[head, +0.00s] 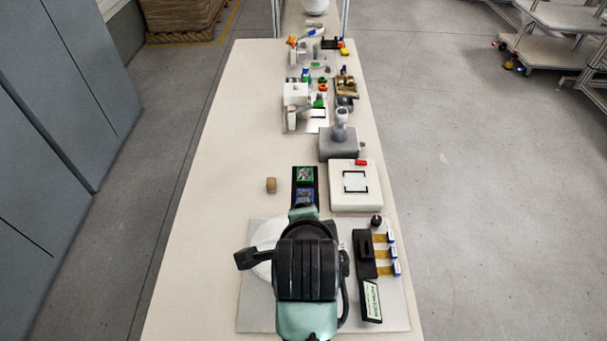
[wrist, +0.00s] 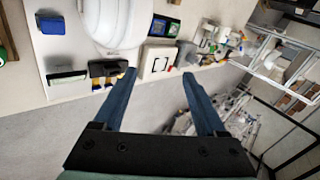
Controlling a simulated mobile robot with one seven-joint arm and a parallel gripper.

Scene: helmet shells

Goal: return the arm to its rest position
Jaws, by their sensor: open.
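My gripper (wrist: 159,75) shows in the wrist view with its two blue fingers spread wide apart and nothing between them. In the head view my arm stands over the near end of the table, and its own links hide the fingers. A white rounded shell (wrist: 118,20) is at the top of the wrist view, apart from the fingers. In the head view only a white edge of it (head: 264,236) shows beside my arm; the rest is hidden.
A grey board (head: 252,308) lies under my arm on the long pale table (head: 205,200). A black holder (head: 365,275) with small boxes stands to the right. A white block (head: 355,198) with a black square frame and a grey stand (head: 339,143) are farther back. The table's left side is mostly clear.

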